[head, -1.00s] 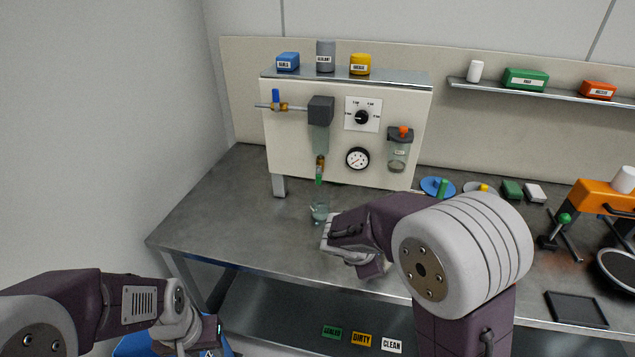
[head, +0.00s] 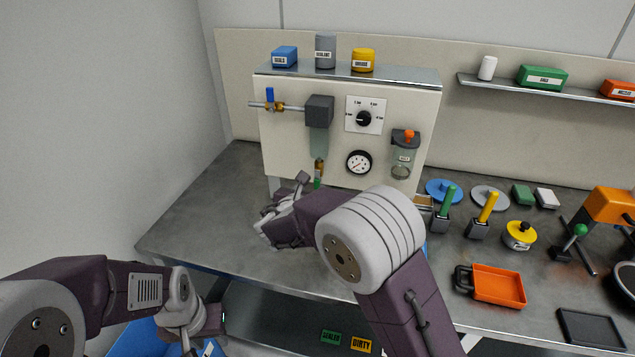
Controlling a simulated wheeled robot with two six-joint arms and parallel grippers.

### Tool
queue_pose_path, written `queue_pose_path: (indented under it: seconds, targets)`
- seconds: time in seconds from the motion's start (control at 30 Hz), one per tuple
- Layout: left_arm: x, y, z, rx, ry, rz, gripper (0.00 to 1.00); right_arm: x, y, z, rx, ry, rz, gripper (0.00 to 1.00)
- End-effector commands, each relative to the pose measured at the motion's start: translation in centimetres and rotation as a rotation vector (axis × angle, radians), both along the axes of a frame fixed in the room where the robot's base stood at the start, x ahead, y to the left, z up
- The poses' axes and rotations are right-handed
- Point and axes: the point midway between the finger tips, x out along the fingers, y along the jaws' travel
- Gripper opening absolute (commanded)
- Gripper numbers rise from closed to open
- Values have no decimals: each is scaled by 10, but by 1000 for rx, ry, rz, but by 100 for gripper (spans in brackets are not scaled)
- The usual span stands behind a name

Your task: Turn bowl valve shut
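The panel carries a grey block (head: 319,109) with a clear bowl (head: 318,144) hanging below it. Under the bowl is a brass valve (head: 319,164) with a green handle (head: 317,182) hanging down; its lower part is close to my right wrist in the picture. My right gripper (head: 284,212) is below and left of the valve, over the bench. Its wrist hides much of it, so I cannot tell whether it is open. The glass cup under the valve is hidden. My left gripper (head: 208,340) is low at the front, away from the panel, its opening unclear.
A blue-handled valve (head: 270,100) is on the pipe at left. A dial (head: 364,117), gauge (head: 359,162) and second bowl (head: 402,160) are at right. An orange tray (head: 496,286) lies on the bench. The bench's left side is clear.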

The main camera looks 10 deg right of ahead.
Motion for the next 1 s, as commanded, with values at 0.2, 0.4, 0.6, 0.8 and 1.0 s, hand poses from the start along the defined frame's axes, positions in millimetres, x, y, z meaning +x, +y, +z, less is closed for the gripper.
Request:
queue_pose_path:
  seconds: [0.2, 0.4, 0.6, 0.8, 1.0]
  targets:
    - [0, 0, 6, 0, 0, 0, 36, 39, -18, -17, 1, 3, -4, 38]
    - [0, 0, 9, 0, 0, 0, 36, 57, -25, -26, 2, 1, -3, 38]
    - [0, 0, 8, 0, 0, 0, 36, 59, -25, -27, 3, 1, -2, 38]
    - [0, 0, 8, 0, 0, 0, 36, 58, -25, -26, 3, 1, -3, 0]
    - [0, 0, 7, 0, 0, 0, 36, 58, -25, -27, 5, 0, -3, 0]
